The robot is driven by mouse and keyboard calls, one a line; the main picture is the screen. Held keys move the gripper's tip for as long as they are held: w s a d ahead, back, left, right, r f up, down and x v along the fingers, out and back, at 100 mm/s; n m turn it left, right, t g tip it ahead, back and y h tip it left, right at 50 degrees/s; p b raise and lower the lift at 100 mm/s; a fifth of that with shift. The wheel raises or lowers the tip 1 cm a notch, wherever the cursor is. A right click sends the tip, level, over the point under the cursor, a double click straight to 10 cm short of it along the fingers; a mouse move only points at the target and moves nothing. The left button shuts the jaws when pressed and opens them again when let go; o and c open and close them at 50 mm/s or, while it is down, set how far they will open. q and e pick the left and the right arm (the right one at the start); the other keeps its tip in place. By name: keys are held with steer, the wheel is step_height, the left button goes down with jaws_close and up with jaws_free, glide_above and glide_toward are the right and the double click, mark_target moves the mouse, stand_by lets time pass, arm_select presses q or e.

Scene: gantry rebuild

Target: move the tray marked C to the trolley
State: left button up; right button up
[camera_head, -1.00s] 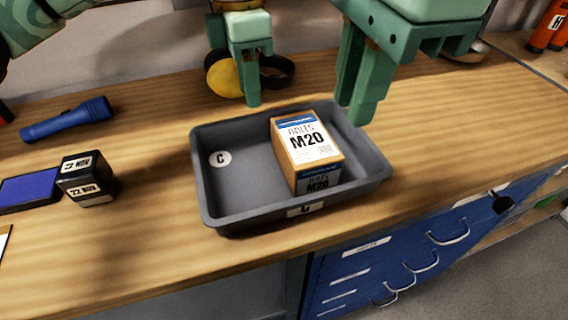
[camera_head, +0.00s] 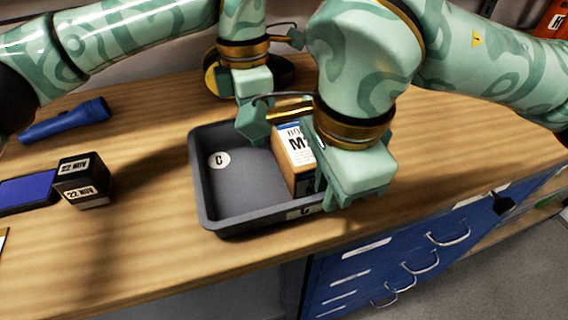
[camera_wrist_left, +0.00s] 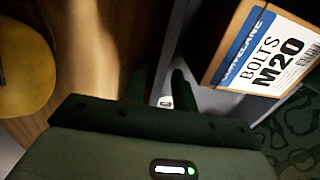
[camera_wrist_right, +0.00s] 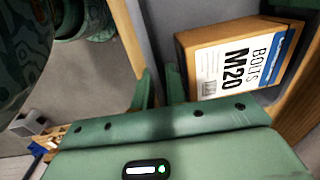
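The grey tray marked C (camera_head: 205,190) rests on the wooden bench, its round C label showing inside at the left. A box of M20 bolts (camera_head: 291,160) stands in its right part, partly hidden by my right arm. My left gripper (camera_head: 252,130) points down at the tray's back side; its fingers (camera_wrist_left: 158,82) stand apart in the left wrist view. My right gripper (camera_head: 322,190) is low at the tray's front right. In the right wrist view its fingers (camera_wrist_right: 160,82) straddle the tray's wall with a narrow gap; whether they press on it is unclear.
Left of the tray are a date stamp block (camera_head: 83,180), a blue ink pad (camera_head: 28,190) and a blue torch (camera_head: 65,120). Yellow ear defenders (camera_head: 213,75) lie behind the tray. Blue drawers (camera_head: 400,250) are under the bench. I see no trolley in the head view.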

arm_select(q)
steer(key=shift+f, duration=0.4)
arm_select(e)
steer(key=shift+f, duration=0.9)
arm_select(q)
steer(key=c, duration=0.4)
arm_select(e)
jaws_close()
arm_select(q)
jaws_close()
